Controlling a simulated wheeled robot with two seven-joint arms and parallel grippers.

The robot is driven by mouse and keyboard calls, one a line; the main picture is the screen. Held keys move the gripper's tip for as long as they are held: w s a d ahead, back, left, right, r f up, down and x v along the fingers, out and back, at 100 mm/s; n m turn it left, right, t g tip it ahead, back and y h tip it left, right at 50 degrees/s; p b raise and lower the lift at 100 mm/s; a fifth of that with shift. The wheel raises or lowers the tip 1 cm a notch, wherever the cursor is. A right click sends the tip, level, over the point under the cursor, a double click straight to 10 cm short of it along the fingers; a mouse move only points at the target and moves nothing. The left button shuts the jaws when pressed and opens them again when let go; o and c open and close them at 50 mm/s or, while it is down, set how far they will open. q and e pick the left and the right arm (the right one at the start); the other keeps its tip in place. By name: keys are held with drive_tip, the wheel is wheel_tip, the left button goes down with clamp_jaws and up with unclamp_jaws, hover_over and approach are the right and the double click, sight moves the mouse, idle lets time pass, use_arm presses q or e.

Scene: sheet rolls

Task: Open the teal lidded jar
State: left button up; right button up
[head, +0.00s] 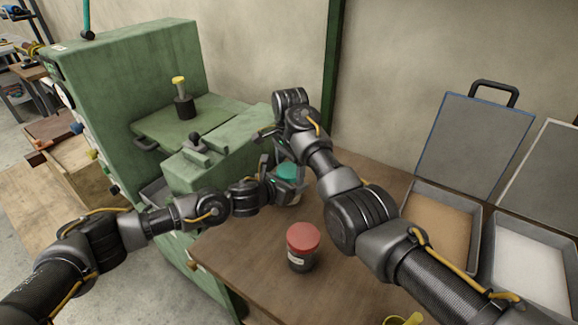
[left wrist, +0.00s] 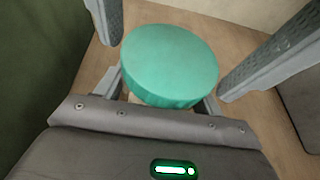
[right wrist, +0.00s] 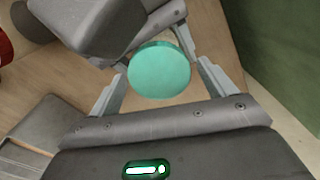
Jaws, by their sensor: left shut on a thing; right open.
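The jar with the teal lid (head: 289,171) stands on the wooden table beside the green machine, partly hidden by my grippers. The round lid fills the middle of the left wrist view (left wrist: 170,62) and also shows in the right wrist view (right wrist: 159,70); it sits on the jar. My left gripper (head: 284,190) is shut on the jar's body, its fingers below the lid. My right gripper (head: 280,160) is above and beside the jar, open, with its fingers apart on either side of the lid. The jar's body is mostly hidden.
A red-lidded jar (head: 302,246) stands nearer on the table (head: 262,254). The green machine (head: 150,85) rises close on the left. Two open cases, one lined brown (head: 440,228) and one white (head: 528,262), lie at the right. A yellow object (head: 405,320) shows at the bottom edge.

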drive_tip(key=shift+c, duration=0.2)
drive_tip(key=c, duration=0.9)
drive_tip(key=n, duration=0.5)
drive_tip(key=shift+c, duration=0.2)
drive_tip(key=n, duration=0.5)
drive_tip(key=shift+w, duration=0.1)
drive_tip(key=o, duration=1.1)
